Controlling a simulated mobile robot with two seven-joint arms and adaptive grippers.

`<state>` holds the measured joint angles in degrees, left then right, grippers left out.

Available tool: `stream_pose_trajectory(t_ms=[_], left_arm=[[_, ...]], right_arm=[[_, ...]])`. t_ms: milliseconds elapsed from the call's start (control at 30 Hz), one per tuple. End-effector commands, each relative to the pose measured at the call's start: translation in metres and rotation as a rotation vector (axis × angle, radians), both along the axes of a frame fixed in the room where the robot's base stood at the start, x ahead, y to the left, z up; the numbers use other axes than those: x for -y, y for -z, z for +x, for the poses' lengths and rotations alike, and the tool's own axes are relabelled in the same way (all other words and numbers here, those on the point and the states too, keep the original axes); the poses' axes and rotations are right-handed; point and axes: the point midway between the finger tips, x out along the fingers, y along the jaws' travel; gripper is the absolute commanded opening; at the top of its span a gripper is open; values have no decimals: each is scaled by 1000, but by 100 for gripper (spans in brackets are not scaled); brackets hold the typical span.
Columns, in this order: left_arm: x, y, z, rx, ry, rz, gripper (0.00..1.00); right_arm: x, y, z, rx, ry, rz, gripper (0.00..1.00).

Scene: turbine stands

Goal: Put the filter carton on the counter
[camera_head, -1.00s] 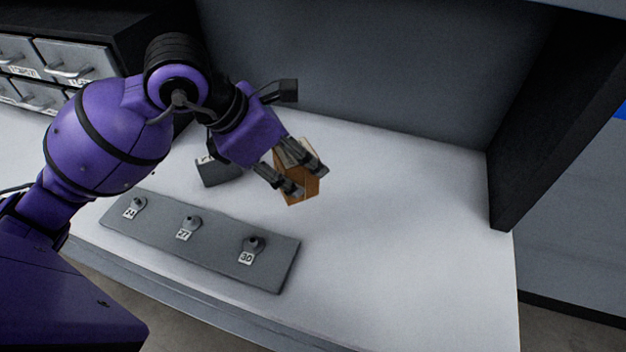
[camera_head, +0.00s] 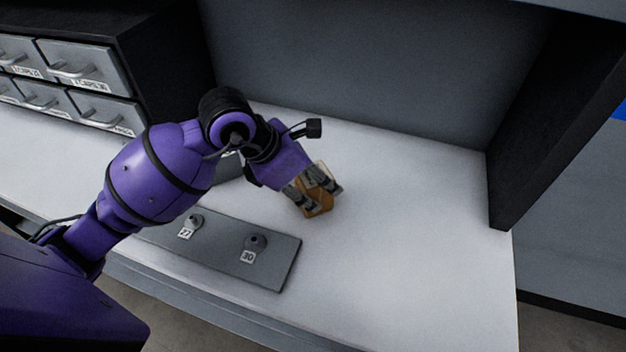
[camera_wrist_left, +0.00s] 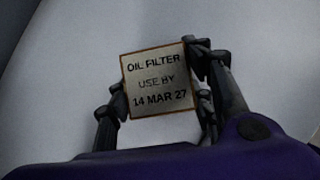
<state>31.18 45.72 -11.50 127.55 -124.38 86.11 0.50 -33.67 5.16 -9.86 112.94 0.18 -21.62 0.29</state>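The filter carton (camera_head: 321,207) is a small orange-brown box. In the left wrist view its pale label face (camera_wrist_left: 158,82) reads "OIL FILTER, USE BY 14 MAR 27". My left gripper (camera_head: 317,194) has one finger on each side of the carton and is shut on it. In the left wrist view the fingers (camera_wrist_left: 157,75) flank the label. The white counter (camera_head: 410,225) lies below the carton. The carton is low over the counter, but I cannot tell whether it touches. My right gripper is not in view.
A grey plate (camera_head: 222,247) with numbered pegs lies at the counter's front, left of the carton. A grey box (camera_head: 230,172) is partly hidden behind my arm. Drawers (camera_head: 82,65) stand at the back left. The counter right of the carton is clear up to a dark side panel (camera_head: 545,130).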

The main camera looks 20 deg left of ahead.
Motion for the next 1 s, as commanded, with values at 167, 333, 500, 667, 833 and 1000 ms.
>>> stream_pose_trajectory(t_ms=[167, 333, 500, 667, 833, 1000], left_arm=[[0, 0, 0, 0, 0, 0, 67], [0, 0, 0, -1, 0, 1, 67], [-2, -3, -1, 1, -1, 1, 67], [-11, -22, -8, 4, 0, 3, 67], [-25, -53, -22, 4, 1, 5, 67], [-38, -81, -35, 4, 0, 3, 67]], right_arm=[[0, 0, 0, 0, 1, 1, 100], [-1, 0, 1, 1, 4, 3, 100], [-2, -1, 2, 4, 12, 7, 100], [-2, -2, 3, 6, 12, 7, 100], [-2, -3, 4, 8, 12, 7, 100], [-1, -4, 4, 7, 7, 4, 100]])
